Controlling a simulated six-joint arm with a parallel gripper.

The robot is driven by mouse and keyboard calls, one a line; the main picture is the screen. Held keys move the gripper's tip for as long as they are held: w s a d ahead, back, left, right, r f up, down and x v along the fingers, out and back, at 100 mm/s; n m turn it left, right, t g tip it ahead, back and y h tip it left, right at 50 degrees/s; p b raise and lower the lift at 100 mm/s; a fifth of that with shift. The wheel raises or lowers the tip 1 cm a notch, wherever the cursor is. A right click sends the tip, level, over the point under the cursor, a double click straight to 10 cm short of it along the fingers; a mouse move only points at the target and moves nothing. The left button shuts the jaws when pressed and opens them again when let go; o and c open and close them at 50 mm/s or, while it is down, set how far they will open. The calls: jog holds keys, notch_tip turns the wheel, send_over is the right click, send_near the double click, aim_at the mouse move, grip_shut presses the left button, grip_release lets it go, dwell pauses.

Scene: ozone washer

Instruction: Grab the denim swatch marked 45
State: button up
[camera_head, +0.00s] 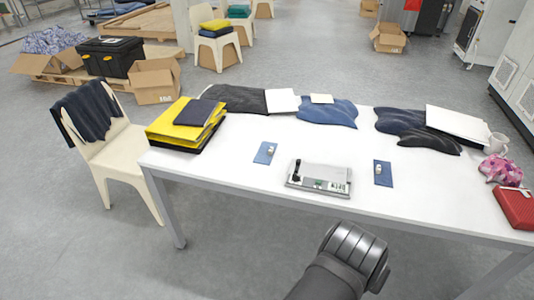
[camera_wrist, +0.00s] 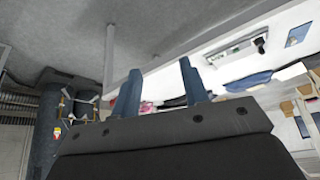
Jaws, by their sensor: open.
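Two small blue denim swatches lie on the white table. The left swatch (camera_head: 265,153) is left of the grey device, and the right swatch (camera_head: 383,173) is right of it. Each carries a small pale object or tag, and no number is legible. In the wrist view one blue swatch (camera_wrist: 298,36) shows at the upper right, beyond the device's black-handled end. My gripper (camera_wrist: 160,78) is open and empty, its two blue-grey fingers apart. It is away from both swatches. In the head view my arm is in front of the table's near edge; the fingertips are hidden.
The grey device (camera_head: 319,178) sits between the swatches. Folded dark garments (camera_head: 415,129), yellow folders (camera_head: 186,122), a white mug (camera_head: 496,144), a pink cloth (camera_head: 500,170) and a red case (camera_head: 516,207) line the table's back and sides. A chair (camera_head: 122,150) stands left.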

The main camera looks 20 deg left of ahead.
jog(key=w+d+r+n+t, duration=0.1)
jog(key=w+d+r, duration=0.2)
jog(key=w, duration=0.4)
jog(key=w+d+r+n+t, duration=0.1)
jog(key=w+d+r, duration=0.15)
jog(key=w, duration=0.45)
jog(key=w+d+r+n+t, duration=0.1)
jog(key=w+d+r, duration=0.1)
jog(key=w+r, duration=0.35)
jog(key=n+g+y, duration=0.2)
jog(key=g, duration=0.2)
send_over(271, 149)
jog(key=s, duration=0.4)
jog(key=f, duration=2.8)
jog(key=shift+w+d+f, duration=0.15)
jog(key=shift+w+f, duration=0.1)
jog(key=shift+x, duration=3.3)
jog(key=shift+w+a+r, duration=0.1)
jog(key=shift+w+a, duration=0.05)
jog(key=shift+a, duration=0.05)
